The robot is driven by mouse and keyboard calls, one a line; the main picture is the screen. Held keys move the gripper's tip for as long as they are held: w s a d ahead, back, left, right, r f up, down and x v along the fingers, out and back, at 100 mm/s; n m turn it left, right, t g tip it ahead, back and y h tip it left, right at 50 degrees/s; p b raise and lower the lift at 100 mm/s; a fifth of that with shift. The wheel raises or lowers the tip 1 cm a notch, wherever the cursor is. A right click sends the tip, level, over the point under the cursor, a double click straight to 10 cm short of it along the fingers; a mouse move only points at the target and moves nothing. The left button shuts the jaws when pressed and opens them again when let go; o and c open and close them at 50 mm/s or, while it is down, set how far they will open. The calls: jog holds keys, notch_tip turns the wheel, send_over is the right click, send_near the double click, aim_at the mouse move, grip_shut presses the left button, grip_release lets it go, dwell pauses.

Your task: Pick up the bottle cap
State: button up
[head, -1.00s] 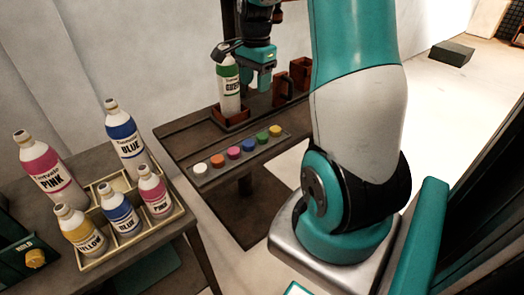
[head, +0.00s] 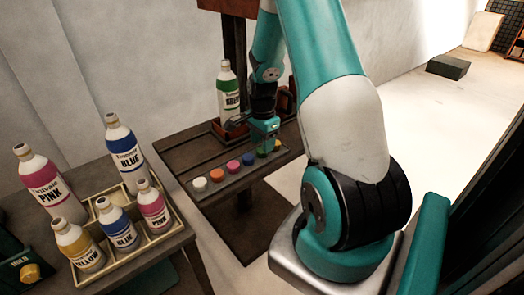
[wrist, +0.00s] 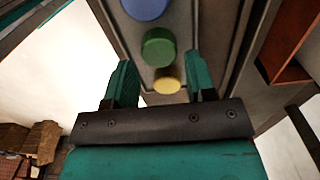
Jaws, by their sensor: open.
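A row of coloured bottle caps lies on a grey strip on the dark table. In the head view I see the white cap (head: 199,184), orange cap (head: 216,175), pink cap (head: 233,166) and blue cap (head: 248,159). My gripper (head: 264,148) is over the right end of the row and partly hides the caps there. In the wrist view my gripper (wrist: 161,72) is open and empty. The green cap (wrist: 158,47) and yellow cap (wrist: 167,81) show between its fingers, and the blue cap (wrist: 147,8) lies beyond them. I cannot tell the height above the caps.
A green-labelled bottle (head: 230,92) stands in a reddish-brown holder behind the row. Several bottles, including a pink one (head: 45,182), stand on the left table, some in a divided tray (head: 150,240). A dark box (head: 447,67) lies on the floor at the right.

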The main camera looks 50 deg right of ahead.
jog(key=shift+f, duration=1.45)
jog(key=c, duration=0.6)
jog(key=shift+r, duration=0.15)
